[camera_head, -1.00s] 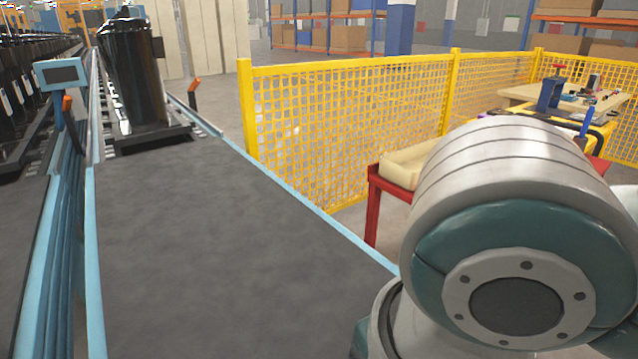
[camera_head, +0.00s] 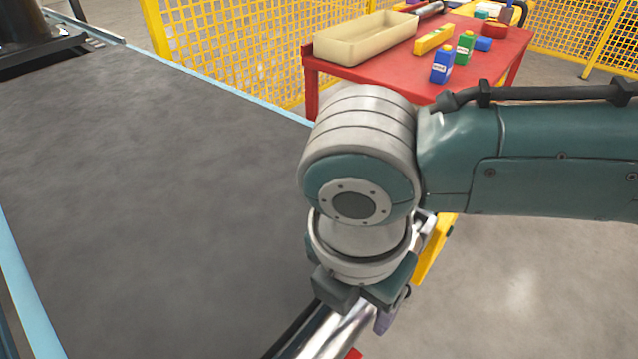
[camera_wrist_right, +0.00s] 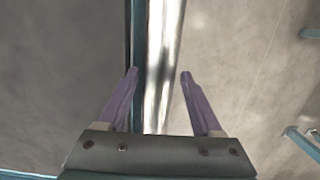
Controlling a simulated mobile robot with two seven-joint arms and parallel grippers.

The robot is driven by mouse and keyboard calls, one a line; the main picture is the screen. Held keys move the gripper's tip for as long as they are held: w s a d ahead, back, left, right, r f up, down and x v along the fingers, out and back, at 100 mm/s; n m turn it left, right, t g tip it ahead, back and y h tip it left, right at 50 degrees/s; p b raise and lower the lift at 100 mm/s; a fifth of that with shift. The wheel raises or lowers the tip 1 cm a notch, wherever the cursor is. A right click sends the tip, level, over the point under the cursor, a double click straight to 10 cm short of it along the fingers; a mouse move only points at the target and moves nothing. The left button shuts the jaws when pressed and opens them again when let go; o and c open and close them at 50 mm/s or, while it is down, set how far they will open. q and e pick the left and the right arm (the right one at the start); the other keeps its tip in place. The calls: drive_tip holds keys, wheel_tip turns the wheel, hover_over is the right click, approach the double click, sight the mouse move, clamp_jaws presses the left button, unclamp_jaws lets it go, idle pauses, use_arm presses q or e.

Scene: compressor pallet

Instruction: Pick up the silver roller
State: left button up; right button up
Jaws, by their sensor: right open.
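The silver roller (camera_head: 322,336) is a shiny metal cylinder at the bottom of the head view, slanting along the right edge of the dark belt surface. In the right wrist view the roller (camera_wrist_right: 162,45) runs lengthwise between the two purple fingers. My right gripper (camera_head: 362,312) is above the roller, pointing down, and hides part of it. In the wrist view this gripper (camera_wrist_right: 160,73) is open, with one finger on each side of the roller and gaps showing. Whether the fingertips reach down to it, I cannot tell. My left gripper is out of view.
The dark belt surface (camera_head: 150,190) is bare on the left. A red table (camera_head: 390,75) behind my right arm holds a cream tray (camera_head: 365,42), a blue bottle (camera_head: 442,65) and a green bottle (camera_head: 465,48). Yellow mesh fencing (camera_head: 235,45) stands behind. Grey floor is open at right.

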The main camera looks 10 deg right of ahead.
drive_tip(key=shift+f, duration=0.3)
clamp_jaws()
idle(0.3)
drive_tip(key=shift+r, duration=0.1)
